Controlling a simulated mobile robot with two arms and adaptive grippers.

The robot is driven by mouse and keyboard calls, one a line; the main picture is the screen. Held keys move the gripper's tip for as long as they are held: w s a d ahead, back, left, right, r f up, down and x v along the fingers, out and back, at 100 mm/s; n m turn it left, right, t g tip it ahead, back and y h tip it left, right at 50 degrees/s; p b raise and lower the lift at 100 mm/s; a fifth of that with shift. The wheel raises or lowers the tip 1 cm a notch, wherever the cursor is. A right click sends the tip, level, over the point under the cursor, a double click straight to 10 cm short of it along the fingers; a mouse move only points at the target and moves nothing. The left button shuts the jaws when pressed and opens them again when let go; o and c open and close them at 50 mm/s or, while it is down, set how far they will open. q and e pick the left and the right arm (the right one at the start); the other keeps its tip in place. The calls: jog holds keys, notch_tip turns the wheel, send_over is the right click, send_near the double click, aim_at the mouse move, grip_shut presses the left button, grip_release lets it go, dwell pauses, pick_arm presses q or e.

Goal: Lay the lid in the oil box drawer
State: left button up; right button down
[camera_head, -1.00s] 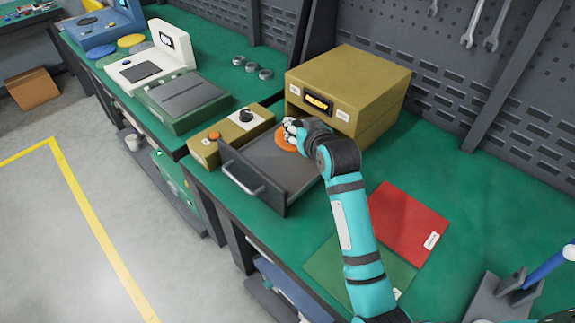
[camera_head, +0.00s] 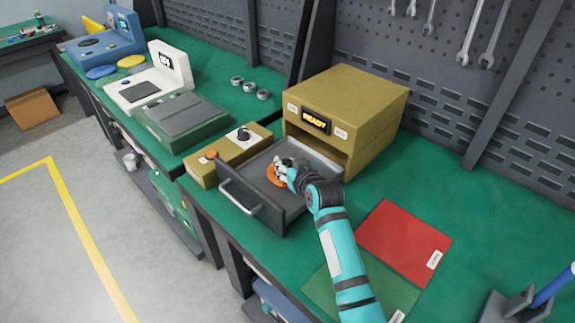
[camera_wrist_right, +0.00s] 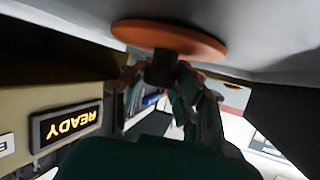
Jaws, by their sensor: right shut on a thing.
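The lid (camera_head: 271,177) is an orange disc with a dark knob. It is over the floor of the open grey oil box drawer (camera_head: 251,203), inside its walls. My right gripper (camera_head: 283,170) is shut on the lid's knob, which shows in the right wrist view between the fingers (camera_wrist_right: 165,76). In that view the lid (camera_wrist_right: 170,37) looks about flat and very close to the pale drawer floor (camera_wrist_right: 265,40); I cannot tell whether it touches. The drawer sticks out of the yellow oil box (camera_head: 362,105), whose display reads READY. My left gripper is not in view.
A yellow control box (camera_head: 228,154) with a knob stands left of the drawer. A red sheet (camera_head: 405,242) and a green sheet (camera_head: 345,280) lie on the bench to the right. Several grey rings (camera_head: 250,88) lie at the back. The drawer handle (camera_head: 240,197) faces the front.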

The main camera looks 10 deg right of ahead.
jog(key=shift+r, duration=0.1)
jog(key=c, duration=1)
grip_release()
jog(key=v, duration=1.2)
